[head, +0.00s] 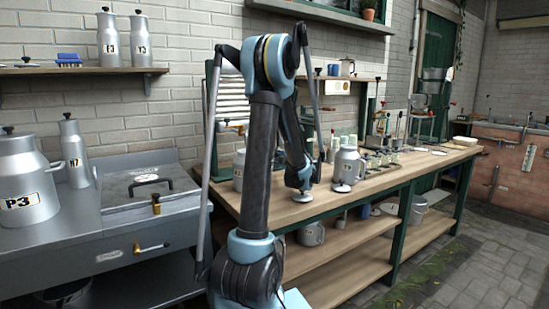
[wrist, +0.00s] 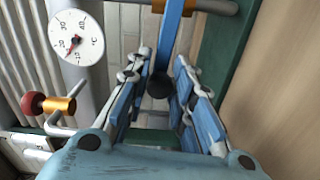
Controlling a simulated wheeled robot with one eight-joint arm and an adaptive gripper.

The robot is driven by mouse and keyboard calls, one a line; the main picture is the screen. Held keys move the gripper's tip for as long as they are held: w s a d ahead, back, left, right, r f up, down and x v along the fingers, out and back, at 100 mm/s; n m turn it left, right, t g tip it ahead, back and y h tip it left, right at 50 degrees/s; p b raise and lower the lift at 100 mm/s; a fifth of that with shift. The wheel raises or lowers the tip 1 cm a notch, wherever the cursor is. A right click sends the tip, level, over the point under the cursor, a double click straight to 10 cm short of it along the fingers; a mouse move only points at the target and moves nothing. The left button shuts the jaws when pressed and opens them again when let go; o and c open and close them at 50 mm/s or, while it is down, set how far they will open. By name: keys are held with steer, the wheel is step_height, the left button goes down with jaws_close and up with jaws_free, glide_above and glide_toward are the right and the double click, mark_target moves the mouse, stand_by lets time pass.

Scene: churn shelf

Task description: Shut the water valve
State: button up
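In the wrist view, a blue lever (wrist: 172,38) with a black rounded end hangs down from a brass-coloured fitting on a horizontal pipe at the top; it looks like a valve handle. My gripper (wrist: 167,88) is open, its two blue-padded fingers apart, with the lever's lower end showing between their tips. Whether a finger touches it I cannot tell. A red knob (wrist: 33,103) on a brass fitting is at the left, outside the fingers. No label is readable on either. In the head view my arm's own links hide the fingers and the lever.
A round temperature dial (wrist: 76,37) and grey pipes stand left of the fingers; a green post (wrist: 238,55) is close on the right. In the head view, a wooden workbench (head: 300,211) carries cans and jars, and a steel counter (head: 105,222) is at the left.

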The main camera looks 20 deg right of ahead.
steer(key=shift+o, duration=1.3)
steer(key=s+d, duration=0.1)
steer(key=s, duration=1)
steer(key=shift+s+d, duration=0.3)
steer(key=shift+s, duration=0.1)
